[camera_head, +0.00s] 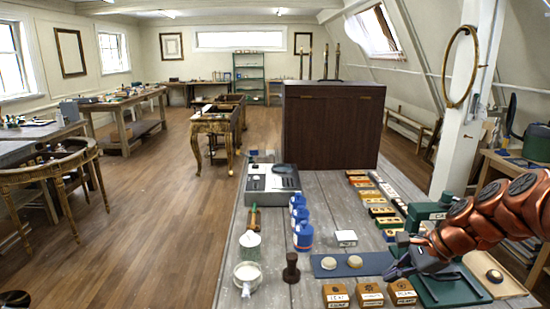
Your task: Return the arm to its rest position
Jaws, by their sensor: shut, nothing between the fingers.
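My gripper (396,268) is at the lower right, on the end of my copper-red arm (495,212) that reaches in from the right edge. It is shut and empty. It hangs over the right part of the grey wooden bench (262,215), between a blue mat (325,266) and a dark green tray (455,285). I cannot tell how high it is above them. The gripper and arm hide parts of the tray and bench.
Labelled wooden blocks (370,294) stand at the front edge. Blue bottles (303,237), a white cup (247,274) and a dark stamp (291,267) stand to the left. Rows of small boxes (381,212) and a dark cabinet (333,125) lie beyond. A white post (463,120) rises behind the arm.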

